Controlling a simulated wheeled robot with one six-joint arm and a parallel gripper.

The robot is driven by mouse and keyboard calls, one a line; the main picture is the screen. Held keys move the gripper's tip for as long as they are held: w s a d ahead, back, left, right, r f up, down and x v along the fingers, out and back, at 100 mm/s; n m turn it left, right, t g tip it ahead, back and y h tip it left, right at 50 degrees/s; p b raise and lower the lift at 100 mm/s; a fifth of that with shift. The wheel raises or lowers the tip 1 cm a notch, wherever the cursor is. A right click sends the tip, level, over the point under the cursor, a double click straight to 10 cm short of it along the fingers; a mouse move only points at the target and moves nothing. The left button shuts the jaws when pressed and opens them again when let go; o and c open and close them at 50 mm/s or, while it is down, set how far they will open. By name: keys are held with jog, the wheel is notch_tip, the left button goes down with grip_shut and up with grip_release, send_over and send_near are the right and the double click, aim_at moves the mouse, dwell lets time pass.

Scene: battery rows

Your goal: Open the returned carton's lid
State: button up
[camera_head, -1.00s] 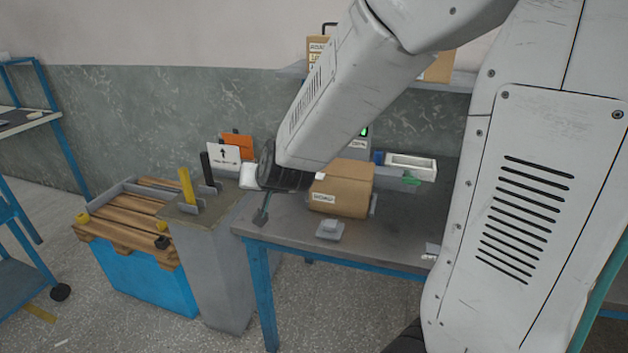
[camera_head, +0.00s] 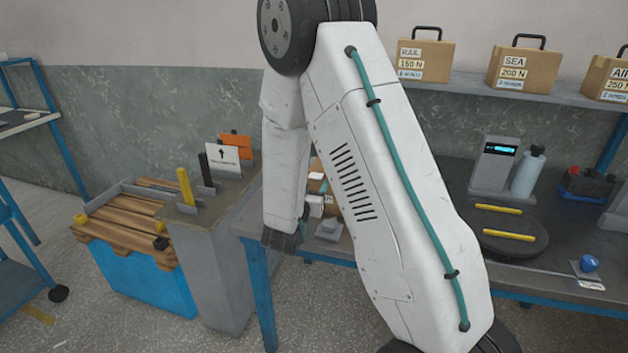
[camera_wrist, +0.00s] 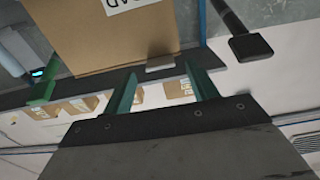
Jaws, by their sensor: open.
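The returned carton (camera_wrist: 105,40) is a brown box with a white label, partly cut off, that ends in "OAD". It fills the upper left and middle of the wrist view. A small grey tab (camera_wrist: 160,67) shows at its near edge. My gripper (camera_wrist: 163,76) has its two green fingers apart, with the tab between and just beyond their tips; I cannot tell if they touch it. No open lid is visible.
A dark flat-ended bar (camera_wrist: 250,45) stands right of the carton in the wrist view. In the head view, a grey pedestal (camera_head: 215,265) with upright yellow and black pieces stands left of the bench. Labelled cartons (camera_head: 424,62) stand on the shelf. A round plate (camera_head: 508,228) lies right.

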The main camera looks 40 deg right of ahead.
aim_at(314, 178)
jog(key=shift+x, duration=1.6)
jog(key=c, duration=1.2)
grip_shut()
